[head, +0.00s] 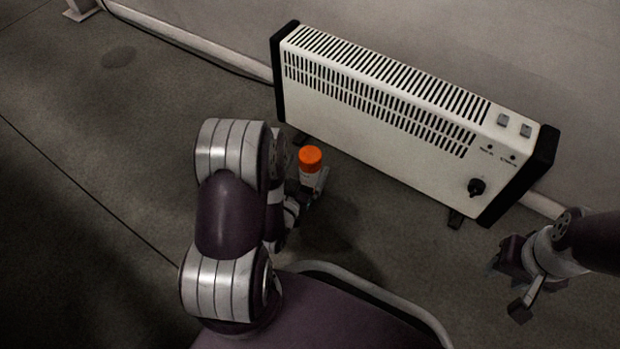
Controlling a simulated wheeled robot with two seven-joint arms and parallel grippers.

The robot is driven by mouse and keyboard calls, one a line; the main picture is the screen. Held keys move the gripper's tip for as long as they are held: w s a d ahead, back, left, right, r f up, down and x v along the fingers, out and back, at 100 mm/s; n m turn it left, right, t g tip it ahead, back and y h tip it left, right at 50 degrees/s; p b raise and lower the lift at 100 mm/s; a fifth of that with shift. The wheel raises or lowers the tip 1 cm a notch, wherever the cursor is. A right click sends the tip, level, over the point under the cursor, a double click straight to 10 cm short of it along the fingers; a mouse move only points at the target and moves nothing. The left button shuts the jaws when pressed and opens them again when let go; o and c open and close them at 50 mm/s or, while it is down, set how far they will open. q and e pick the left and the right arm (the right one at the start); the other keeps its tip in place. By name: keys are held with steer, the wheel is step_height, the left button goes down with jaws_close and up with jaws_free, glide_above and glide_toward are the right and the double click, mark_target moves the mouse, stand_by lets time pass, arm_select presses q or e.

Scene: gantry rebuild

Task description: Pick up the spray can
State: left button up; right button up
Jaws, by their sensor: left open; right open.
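The spray can (310,161) shows its orange cap and a little of its pale body in the head view, left of the picture's middle. It appears upright, in front of the white heater. My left gripper (309,190) is open at the can, with a finger seen at the can's near right side. My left arm hides the rest of this gripper, and the can's lower part is hidden too. I cannot tell whether the fingers touch the can. My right gripper (506,288) is open and empty at the lower right, well away from the can.
A white heater (385,115) with black end panels stands on small feet behind the can, close to the wall (450,40). A dark cable runs along the skirting at upper left. The grey floor (90,190) is clear on the left.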

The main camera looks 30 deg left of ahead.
mark_target(315, 147)
arm_select(q)
steer(key=w+b, duration=0.1)
steer(key=w, duration=0.1)
steer(key=w+b, duration=0.2)
steer(key=w+a+b, duration=0.1)
steer(key=w, duration=0.1)
steer(key=shift+w+f+b, duration=0.15)
steer(key=shift+f+b, duration=0.1)
steer(key=shift+b, duration=0.1)
steer(key=shift+w+a+r, duration=0.1)
steer(key=shift+w+r, duration=0.05)
steer(key=c, duration=1.6)
steer(key=shift+c, duration=0.4)
steer(key=shift+r, duration=0.15)
